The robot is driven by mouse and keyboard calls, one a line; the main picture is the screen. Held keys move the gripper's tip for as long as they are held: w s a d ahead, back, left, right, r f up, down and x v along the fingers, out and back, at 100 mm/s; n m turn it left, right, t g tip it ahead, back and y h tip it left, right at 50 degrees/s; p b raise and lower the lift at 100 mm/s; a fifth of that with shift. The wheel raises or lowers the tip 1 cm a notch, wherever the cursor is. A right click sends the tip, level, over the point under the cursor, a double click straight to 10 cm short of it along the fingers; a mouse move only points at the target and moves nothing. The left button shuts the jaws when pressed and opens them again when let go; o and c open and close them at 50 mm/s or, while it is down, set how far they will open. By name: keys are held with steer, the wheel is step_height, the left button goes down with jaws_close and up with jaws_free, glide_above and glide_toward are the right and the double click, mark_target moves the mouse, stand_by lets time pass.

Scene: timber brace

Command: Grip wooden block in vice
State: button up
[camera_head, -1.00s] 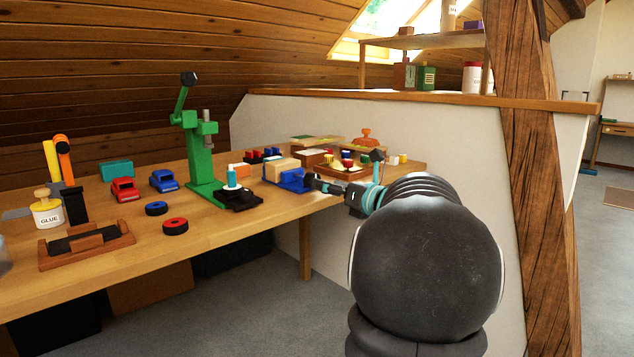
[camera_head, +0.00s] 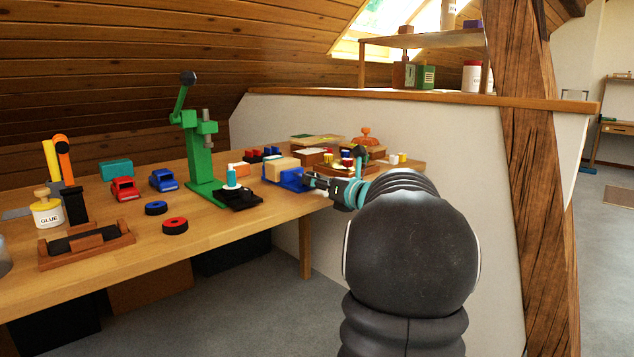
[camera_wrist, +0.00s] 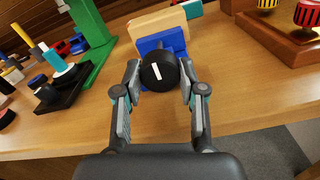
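The blue vice (camera_head: 291,180) stands near the bench's front edge, with the pale wooden block (camera_head: 281,167) directly behind its blue front plate. In the wrist view the block (camera_wrist: 160,25) rises above the blue plate (camera_wrist: 172,40); whether the jaws press on it I cannot tell. The vice's round black knob (camera_wrist: 160,74), with a white mark, faces my wrist camera. My gripper (camera_wrist: 160,70) is open, its fingers on either side of the knob. I cannot tell whether they touch it. In the head view my gripper (camera_head: 312,181) is at the vice's front.
A green press (camera_head: 205,160) stands left of the vice. A wooden tray with coloured knobs (camera_wrist: 285,32) is close on the right in the wrist view. Toy cars (camera_head: 124,189), wheels (camera_head: 175,226) and a glue pot (camera_head: 47,213) lie farther left. The space before the bench is open floor.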

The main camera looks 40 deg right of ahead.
steer(key=shift+m, duration=2.3)
steer(key=o, duration=1.1)
steer(key=shift+o, duration=0.2)
